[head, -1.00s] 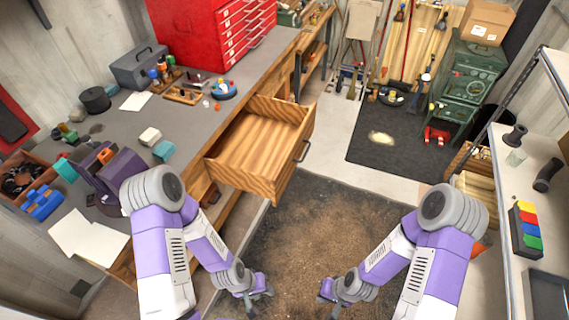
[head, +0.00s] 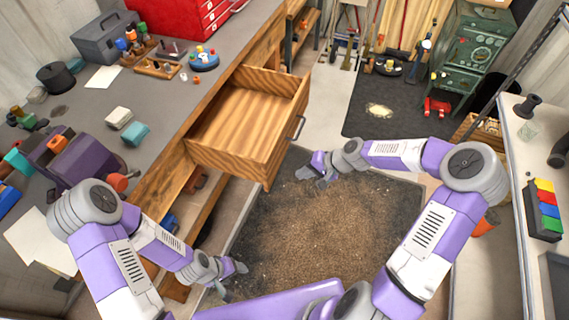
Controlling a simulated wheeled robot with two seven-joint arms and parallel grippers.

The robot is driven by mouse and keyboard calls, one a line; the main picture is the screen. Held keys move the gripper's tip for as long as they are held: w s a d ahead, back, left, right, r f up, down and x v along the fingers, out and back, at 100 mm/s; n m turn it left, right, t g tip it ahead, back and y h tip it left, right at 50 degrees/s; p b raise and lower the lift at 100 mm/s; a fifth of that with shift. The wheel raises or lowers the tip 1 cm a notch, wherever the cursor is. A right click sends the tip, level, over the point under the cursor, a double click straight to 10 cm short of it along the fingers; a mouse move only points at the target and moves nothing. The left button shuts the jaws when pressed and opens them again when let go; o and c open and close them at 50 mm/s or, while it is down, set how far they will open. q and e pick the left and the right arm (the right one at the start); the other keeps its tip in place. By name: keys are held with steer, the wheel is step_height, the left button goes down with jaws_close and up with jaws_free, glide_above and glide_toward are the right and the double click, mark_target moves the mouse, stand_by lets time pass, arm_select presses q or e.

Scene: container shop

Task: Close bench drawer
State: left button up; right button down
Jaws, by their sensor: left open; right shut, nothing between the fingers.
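The bench drawer (head: 238,118) is a light wooden box pulled far out of the workbench (head: 166,172). It looks empty, and a dark handle (head: 296,128) is on its front panel. My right gripper (head: 310,176) is shut and empty. In the picture it lies just right of and below the drawer front, apart from the handle. My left gripper (head: 236,277) is open and empty, low in the picture below the drawer, near the bench's lower shelf.
The bench top holds a red tool chest (head: 180,18), a grey toolbox (head: 106,38), a purple machine (head: 72,160) and small parts. A dark mat (head: 320,230) covers the floor before the drawer. A green stove (head: 470,60) stands at the back; a white shelf (head: 510,170) is at right.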

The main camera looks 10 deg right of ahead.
mark_target(277, 158)
steer(key=w+d+r+t+b, duration=0.1)
steer(key=w+d+r, duration=0.1)
steer(key=d+r, duration=0.3)
steer(key=b+x, duration=0.1)
steer(key=x, duration=0.3)
steer(key=r+b+x, duration=0.1)
steer(key=x, duration=0.2)
steer(key=w+a+b+x, duration=0.1)
steer(key=b+x, duration=0.1)
steer(key=x, duration=0.2)
steer(key=shift+w+a, duration=0.15)
steer(key=shift+w, duration=0.1)
steer(key=shift+w+a, duration=0.4)
steer(key=shift+a, duration=0.15)
arm_select(q)
step_height(277, 158, down, 6)
arm_select(e)
steer(key=shift+r, duration=0.1)
